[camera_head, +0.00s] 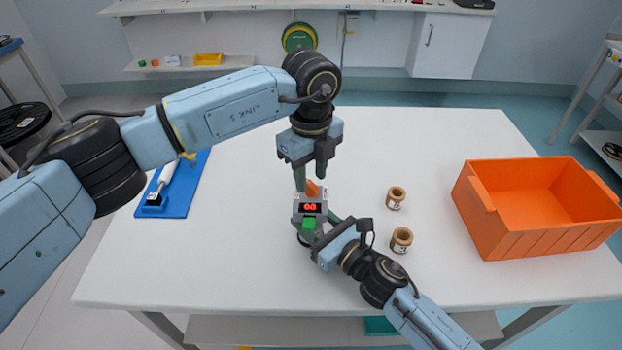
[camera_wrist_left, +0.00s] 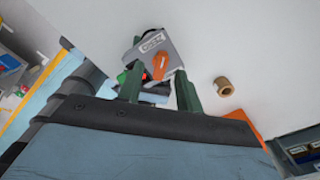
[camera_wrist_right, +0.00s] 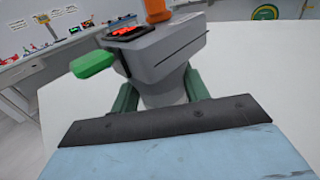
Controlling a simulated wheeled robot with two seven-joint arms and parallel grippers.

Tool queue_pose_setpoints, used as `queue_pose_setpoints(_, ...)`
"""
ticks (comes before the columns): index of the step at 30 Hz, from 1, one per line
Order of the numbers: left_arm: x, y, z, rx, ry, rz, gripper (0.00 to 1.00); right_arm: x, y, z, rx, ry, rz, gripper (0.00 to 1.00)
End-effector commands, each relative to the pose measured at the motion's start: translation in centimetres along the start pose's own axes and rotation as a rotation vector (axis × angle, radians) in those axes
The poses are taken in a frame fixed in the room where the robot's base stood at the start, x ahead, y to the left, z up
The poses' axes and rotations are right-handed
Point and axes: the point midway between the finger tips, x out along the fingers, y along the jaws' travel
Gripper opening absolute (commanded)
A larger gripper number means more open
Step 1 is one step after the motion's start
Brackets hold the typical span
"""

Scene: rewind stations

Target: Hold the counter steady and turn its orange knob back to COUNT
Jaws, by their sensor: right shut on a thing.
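Two small brown-and-white spools (camera_head: 396,198) (camera_head: 401,240) stand right of the counter. An orange crate (camera_head: 480,215) is at the table's right side. A blue board (camera_head: 180,205) with a white-handled tool lies at the left. The table's far middle is clear.

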Motion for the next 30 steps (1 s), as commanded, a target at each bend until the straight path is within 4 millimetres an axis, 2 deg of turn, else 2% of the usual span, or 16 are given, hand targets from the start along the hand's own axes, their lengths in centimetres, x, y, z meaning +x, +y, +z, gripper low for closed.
queue_pose_setpoints(3, 1.4, 0.0, -0.1, 0.0, 0.002, 0.0, 0.35, 0.0, 0.0, 0.0, 0.0, 0.0, 0.0, 0.18)
queue_pose_setpoints(6, 1.9, 0.0, 0.0, 0.0, 0.0, 0.0, 0.35, 0.0, 0.0, 0.0, 0.0, 0.0, 0.0, 0.18)
queue_pose_setpoints(15, 2.1, -0.1, 0.0, 0.0, 0.0, -0.001, 0.35, 0.0, 0.0, 0.0, 0.0, 0.0, 0.0, 0.18)
queue_pose_setpoints(24, 2.1, 0.0, 0.0, 0.0, 0.0, -0.001, 0.0, 0.0, 0.0, 0.0, 0.0, 0.0, 0.0, 0.18)
queue_pose_setpoints(30, 2.1, 0.0, 0.0, 0.005, 0.0, -0.001, 0.0, 0.0, 0.0, 0.0, 0.0, 0.0, 0.0, 0.18)
